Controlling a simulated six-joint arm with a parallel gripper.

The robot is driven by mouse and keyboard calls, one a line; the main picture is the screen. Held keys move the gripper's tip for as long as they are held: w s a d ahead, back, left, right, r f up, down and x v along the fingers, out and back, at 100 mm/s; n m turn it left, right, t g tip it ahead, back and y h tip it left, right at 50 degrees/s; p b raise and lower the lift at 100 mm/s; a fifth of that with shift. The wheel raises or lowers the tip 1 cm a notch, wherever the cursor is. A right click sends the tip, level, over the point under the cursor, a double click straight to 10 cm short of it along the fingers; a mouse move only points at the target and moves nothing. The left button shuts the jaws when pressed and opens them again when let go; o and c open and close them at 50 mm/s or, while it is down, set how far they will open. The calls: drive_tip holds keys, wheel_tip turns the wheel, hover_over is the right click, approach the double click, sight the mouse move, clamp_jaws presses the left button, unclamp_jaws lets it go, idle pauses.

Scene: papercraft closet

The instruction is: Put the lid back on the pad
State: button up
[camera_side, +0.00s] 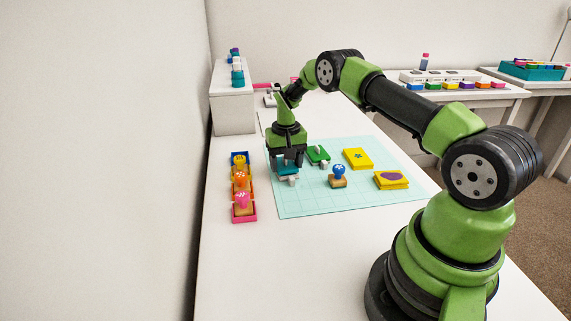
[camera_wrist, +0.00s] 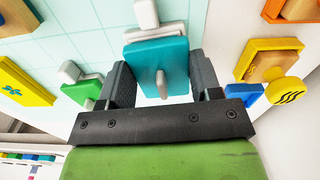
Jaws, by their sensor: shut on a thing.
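My gripper (camera_side: 286,163) points down over the left part of the pale mat and is shut on a teal square piece (camera_wrist: 150,57) with a pale knob. A pale grey piece with a knob (camera_wrist: 147,14) shows just beyond the teal one; whether they touch I cannot tell. In the side view, a yellow pad with a purple oval face (camera_side: 392,180) lies at the mat's right. A flat yellow slab with a blue flower mark (camera_side: 357,158) lies behind it. A green piece with a pale knob (camera_side: 317,155) lies right of my gripper.
A wooden stamp with a blue knob (camera_side: 338,175) stands mid-mat. Several stamps in coloured trays (camera_side: 243,214) line up left of the mat (camera_side: 320,205). A white box (camera_side: 232,105) stands behind them. The mat's front is clear.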

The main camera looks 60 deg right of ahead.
sight(286, 163)
wheel_tip(286, 163, up, 8)
drive_tip(key=shift+r, duration=0.15)
drive_tip(key=shift+s+a+f, duration=0.1)
drive_tip(key=shift+s+f, duration=0.05)
drive_tip(key=shift+f, duration=0.6)
drive_tip(key=shift+s+a+f, duration=0.1)
drive_tip(key=shift+f, duration=0.65)
drive_tip(key=shift+f, duration=2.55)
drive_tip(key=shift+f, duration=0.4)
drive_tip(key=o, duration=1.3)
drive_tip(key=shift+c, duration=0.2)
